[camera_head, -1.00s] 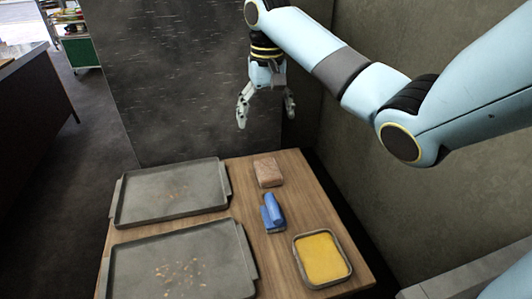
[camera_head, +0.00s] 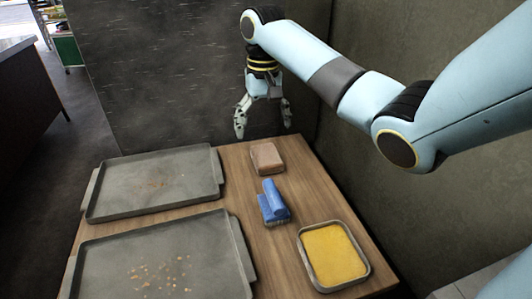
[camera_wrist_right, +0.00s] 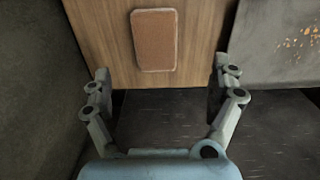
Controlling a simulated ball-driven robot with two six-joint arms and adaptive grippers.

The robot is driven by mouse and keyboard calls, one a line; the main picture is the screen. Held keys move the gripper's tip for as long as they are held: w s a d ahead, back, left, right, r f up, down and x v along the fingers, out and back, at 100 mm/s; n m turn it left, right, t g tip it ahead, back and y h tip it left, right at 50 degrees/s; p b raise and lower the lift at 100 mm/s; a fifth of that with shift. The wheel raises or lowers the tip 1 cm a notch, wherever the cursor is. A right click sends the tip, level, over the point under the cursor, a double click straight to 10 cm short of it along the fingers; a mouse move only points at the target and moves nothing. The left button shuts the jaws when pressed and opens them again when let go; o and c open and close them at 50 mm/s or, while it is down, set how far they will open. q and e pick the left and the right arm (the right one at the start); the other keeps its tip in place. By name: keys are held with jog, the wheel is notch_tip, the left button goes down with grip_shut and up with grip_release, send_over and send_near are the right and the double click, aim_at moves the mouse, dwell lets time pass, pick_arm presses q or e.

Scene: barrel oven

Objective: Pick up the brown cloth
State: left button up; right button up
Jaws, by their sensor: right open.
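The brown cloth (camera_head: 267,157) is a small folded block lying flat near the far edge of the wooden table (camera_head: 240,170). In the right wrist view the cloth (camera_wrist_right: 154,40) lies ahead of the fingers, a little left of the middle between them. My right gripper (camera_head: 263,118) is open and empty. It hangs with fingers down, above and beyond the cloth, touching nothing. In the right wrist view its two fingers (camera_wrist_right: 160,88) are spread wide. My left gripper is not in view.
A blue brush-like object (camera_head: 272,203) lies just in front of the cloth. A small tray of yellow material (camera_head: 364,262) stands at the near right. Two grey trays, the far one (camera_head: 110,190) and near one (camera_head: 105,262), fill the left side. Dark walls stand behind and right.

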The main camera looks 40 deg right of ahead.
aim_at(267, 156)
notch_tip(267, 156, down, 4)
jog(key=shift+r, duration=0.1)
jog(key=f, duration=0.3)
jog(key=f+b, duration=0.1)
jog(key=shift+s+d+f, duration=0.15)
jog(key=shift+s+d, duration=0.15)
jog(key=shift+s, duration=0.05)
jog(key=shift+f, duration=0.6)
jog(key=c, duration=1.3)
